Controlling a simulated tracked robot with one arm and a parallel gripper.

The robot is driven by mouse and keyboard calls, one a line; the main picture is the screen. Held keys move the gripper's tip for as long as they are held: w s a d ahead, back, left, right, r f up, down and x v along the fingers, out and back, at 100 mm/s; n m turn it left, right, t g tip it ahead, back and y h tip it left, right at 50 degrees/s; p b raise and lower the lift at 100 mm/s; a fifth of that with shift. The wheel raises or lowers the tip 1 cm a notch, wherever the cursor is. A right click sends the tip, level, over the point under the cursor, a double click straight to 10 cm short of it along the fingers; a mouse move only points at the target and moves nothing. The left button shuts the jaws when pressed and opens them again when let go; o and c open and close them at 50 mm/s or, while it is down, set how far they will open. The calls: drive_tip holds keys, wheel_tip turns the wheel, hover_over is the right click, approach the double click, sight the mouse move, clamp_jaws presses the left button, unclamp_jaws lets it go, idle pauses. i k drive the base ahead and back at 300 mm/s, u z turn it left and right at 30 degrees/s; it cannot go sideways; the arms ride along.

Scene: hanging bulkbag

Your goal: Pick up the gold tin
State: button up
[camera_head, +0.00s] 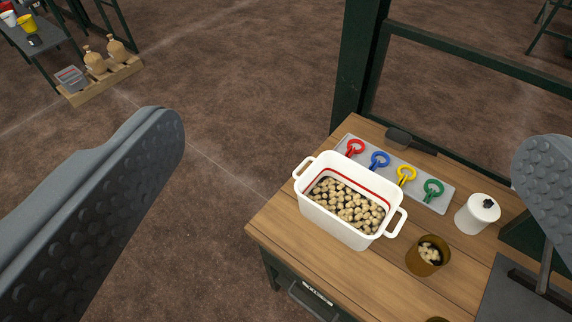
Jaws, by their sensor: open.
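A gold-brown tin (428,256) stands upright on the right part of the wooden table, with pale round pieces inside it. A sliver of another gold-brown object (437,320) shows at the bottom edge of the view, mostly cut off. My gripper (348,190) is open, with one grey studded finger at the left and the other at the right edge. Nothing is between the fingers up close. The tin lies beyond them, nearer the right finger, and is not touched.
A white two-handled tub (337,227) of pale pieces stands left of the tin. A dark green post (356,70) rises behind the table.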

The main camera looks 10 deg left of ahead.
sight(431, 253)
drive_tip(key=z, duration=0.75)
